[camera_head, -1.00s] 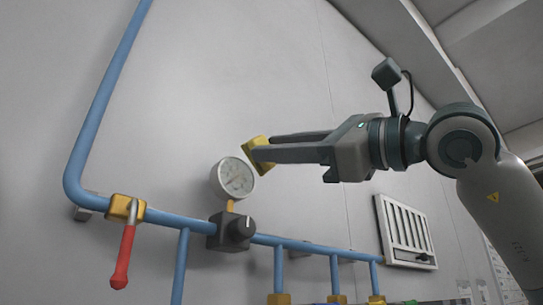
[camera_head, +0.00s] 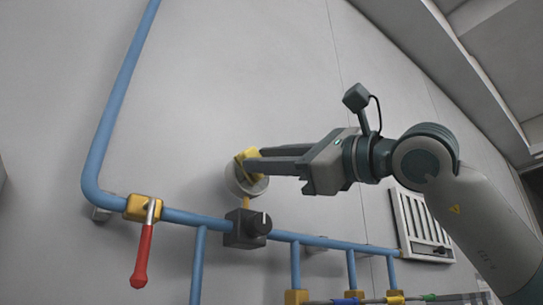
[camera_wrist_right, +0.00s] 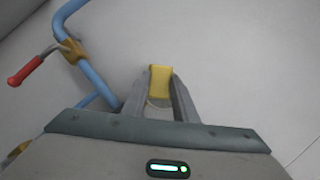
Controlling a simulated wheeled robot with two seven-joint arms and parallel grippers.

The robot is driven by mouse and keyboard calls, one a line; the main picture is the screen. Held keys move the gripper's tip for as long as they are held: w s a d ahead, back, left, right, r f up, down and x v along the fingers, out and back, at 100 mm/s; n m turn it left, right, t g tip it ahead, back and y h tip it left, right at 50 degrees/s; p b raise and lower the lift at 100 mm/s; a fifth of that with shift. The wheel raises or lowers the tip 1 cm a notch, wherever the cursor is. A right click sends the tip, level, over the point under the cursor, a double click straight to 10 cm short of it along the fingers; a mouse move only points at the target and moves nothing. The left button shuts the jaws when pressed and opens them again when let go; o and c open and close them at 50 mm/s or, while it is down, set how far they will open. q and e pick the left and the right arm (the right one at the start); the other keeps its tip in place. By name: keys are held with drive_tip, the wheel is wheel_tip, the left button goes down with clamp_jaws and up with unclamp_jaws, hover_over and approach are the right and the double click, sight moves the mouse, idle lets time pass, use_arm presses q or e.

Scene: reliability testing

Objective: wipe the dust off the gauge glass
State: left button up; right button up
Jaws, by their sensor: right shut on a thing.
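The round gauge (camera_head: 234,184) with a pale rim is mounted above the blue pipe, over a dark block. My right gripper (camera_head: 252,160) is shut on a yellow pad (camera_head: 243,155) and holds it at the front of the gauge. The pad and fingers cover most of the gauge's face, so I cannot see dust on the glass or tell for sure whether the pad touches it. My left gripper is not in view.
A blue pipe (camera_head: 105,130) runs down the wall and then right. A red-handled valve (camera_head: 143,255) hangs at the left. The dark block with a knob (camera_head: 246,229) is just below the gauge. A white louvred vent (camera_head: 421,225) is at the right. Bare wall surrounds the gauge above.

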drive_tip(key=shift+w+a, duration=0.55)
drive_tip(key=shift+w, duration=0.25)
idle(1.0)
drive_tip(key=shift+w+d, duration=0.1)
drive_tip(key=w+d, duration=0.1)
drive_tip(key=w+d+p, duration=0.1)
drive_tip(key=d, duration=0.1)
drive_tip(key=shift+d, duration=0.1)
idle(0.4)
drive_tip(key=shift+w, duration=0.1)
idle(0.4)
drive_tip(key=shift+s+a+b, duration=0.6)
drive_tip(key=shift+a+b, duration=0.05)
drive_tip(key=shift+a, duration=0.25)
drive_tip(key=shift+s+a+b, duration=0.55)
drive_tip(key=shift+a+b, duration=0.05)
drive_tip(key=shift+a, duration=0.25)
